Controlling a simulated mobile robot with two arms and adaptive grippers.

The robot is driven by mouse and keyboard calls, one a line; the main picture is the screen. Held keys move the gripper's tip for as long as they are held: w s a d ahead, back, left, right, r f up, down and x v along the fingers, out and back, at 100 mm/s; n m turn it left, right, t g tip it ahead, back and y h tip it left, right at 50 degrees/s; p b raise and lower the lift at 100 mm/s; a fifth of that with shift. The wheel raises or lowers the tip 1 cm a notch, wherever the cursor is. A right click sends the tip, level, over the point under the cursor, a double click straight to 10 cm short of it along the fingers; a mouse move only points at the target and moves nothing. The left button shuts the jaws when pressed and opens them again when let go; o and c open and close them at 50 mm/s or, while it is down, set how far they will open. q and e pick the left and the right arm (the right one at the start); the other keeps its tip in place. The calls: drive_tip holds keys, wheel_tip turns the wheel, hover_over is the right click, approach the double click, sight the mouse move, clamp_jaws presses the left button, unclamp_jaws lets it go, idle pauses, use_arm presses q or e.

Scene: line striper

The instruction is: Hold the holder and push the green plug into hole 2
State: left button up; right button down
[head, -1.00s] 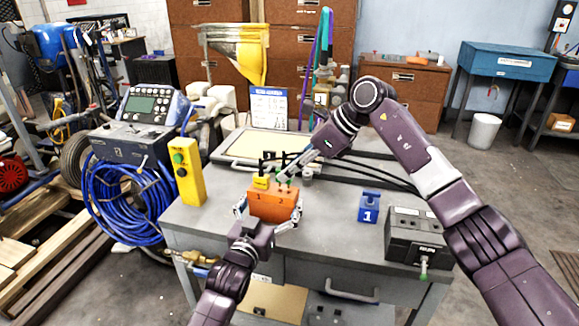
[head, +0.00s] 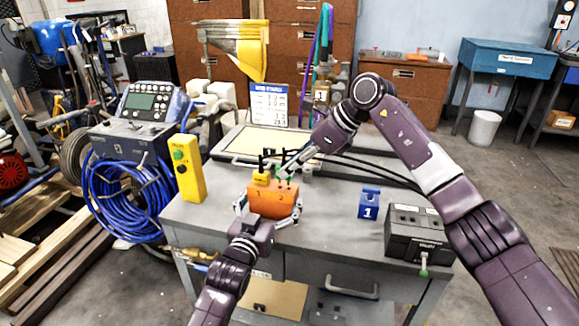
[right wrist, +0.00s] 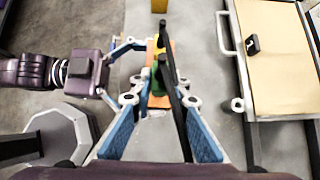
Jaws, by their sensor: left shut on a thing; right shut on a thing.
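The orange holder (head: 272,203) sits on the grey bench top. My left gripper (head: 269,214) is shut on it from the front, one finger at each side. A yellow plug (head: 261,179) stands in the holder's left part. The green plug (head: 281,173) is at the holder's top, right of the yellow one. My right gripper (head: 284,166) is shut on the green plug from above; its fingers and a black lead partly hide it. In the right wrist view the green plug (right wrist: 156,82) shows between the fingers, over the orange holder (right wrist: 160,101). Hole 2 and the plug's depth are hidden.
A blue block marked 1 (head: 369,204) and a dark box (head: 418,235) stand to the right. A yellow control box (head: 188,168) stands at the left edge. A tray (head: 230,148) lies behind, and black cables run across the bench. Bare bench lies between holder and blue block.

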drive_tip(key=shift+f, duration=1.4)
idle(0.9)
drive_tip(key=c, duration=1.5)
unclamp_jaws()
drive_tip(key=shift+o, duration=0.2)
drive_tip(key=v, duration=0.7)
use_arm(q)
drive_tip(key=o, duration=1.4)
